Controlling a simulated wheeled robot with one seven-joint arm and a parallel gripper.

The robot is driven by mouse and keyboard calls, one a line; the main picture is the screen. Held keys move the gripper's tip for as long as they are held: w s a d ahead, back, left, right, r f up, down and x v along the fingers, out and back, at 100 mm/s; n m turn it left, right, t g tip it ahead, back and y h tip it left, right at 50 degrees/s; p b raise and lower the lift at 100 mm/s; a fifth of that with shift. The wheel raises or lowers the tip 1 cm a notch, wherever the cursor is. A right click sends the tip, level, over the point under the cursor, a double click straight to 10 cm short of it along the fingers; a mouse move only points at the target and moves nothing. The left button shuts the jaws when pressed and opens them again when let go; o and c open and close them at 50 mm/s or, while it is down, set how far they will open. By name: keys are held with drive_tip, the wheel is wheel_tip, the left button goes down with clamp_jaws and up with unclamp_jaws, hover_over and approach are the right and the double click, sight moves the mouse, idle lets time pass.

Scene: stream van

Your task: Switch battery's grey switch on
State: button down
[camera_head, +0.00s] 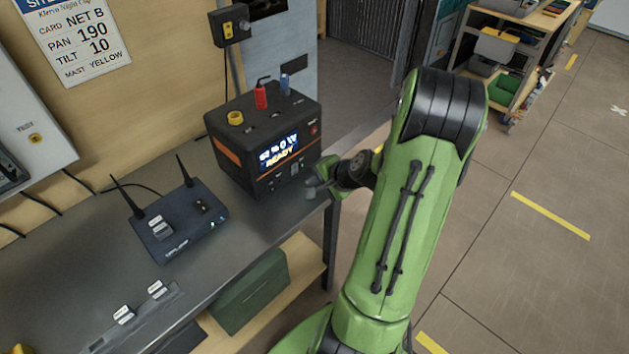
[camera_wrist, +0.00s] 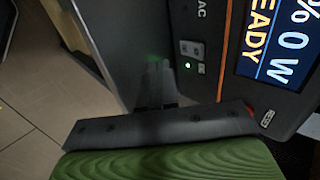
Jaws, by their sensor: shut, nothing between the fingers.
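The battery (camera_head: 262,145) is a black box with orange trim on the grey bench. Its lit screen (camera_head: 279,152) shows "READY" and "0 W"; part of the screen also shows in the wrist view (camera_wrist: 275,45). A small grey switch (camera_wrist: 191,48) sits on its front beside the "AC" label, with a green light lit next to it. My gripper (camera_head: 313,190) is shut and empty, just in front of the battery's lower right front. In the wrist view its fingertips (camera_wrist: 157,75) are beside the switch; I cannot tell whether they touch the battery.
A router (camera_head: 178,222) with two antennas stands on the bench left of the battery. Red and blue plugs (camera_head: 261,95) and a yellow ring stand on the battery's top. A green box (camera_head: 250,292) is on the shelf below. Open floor lies to the right.

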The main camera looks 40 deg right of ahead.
drive_tip(key=shift+p+v, duration=0.3)
drive_tip(key=shift+v, duration=0.9)
drive_tip(key=s+r+p, duration=0.1)
drive_tip(key=s+r, duration=0.2)
drive_tip(key=s, duration=0.3)
drive_tip(key=shift+d+r, duration=0.15)
drive_tip(key=shift+r, duration=0.1)
drive_tip(key=shift+w, duration=0.1)
drive_tip(key=w+a+r+n+g+p, duration=0.2)
drive_tip(key=a+r+n+g+p, duration=0.15)
drive_tip(key=a+r+n, duration=0.75)
drive_tip(key=s+a+r+n+p, duration=0.2)
drive_tip(key=s+a+r+n, duration=0.4)
drive_tip(key=s+a+r, duration=0.3)
drive_tip(key=s+a, duration=0.1)
drive_tip(key=a, duration=0.3)
drive_tip(key=shift+s+n+p, duration=0.15)
drive_tip(key=shift+n+p, duration=0.15)
drive_tip(key=shift+p, duration=0.1)
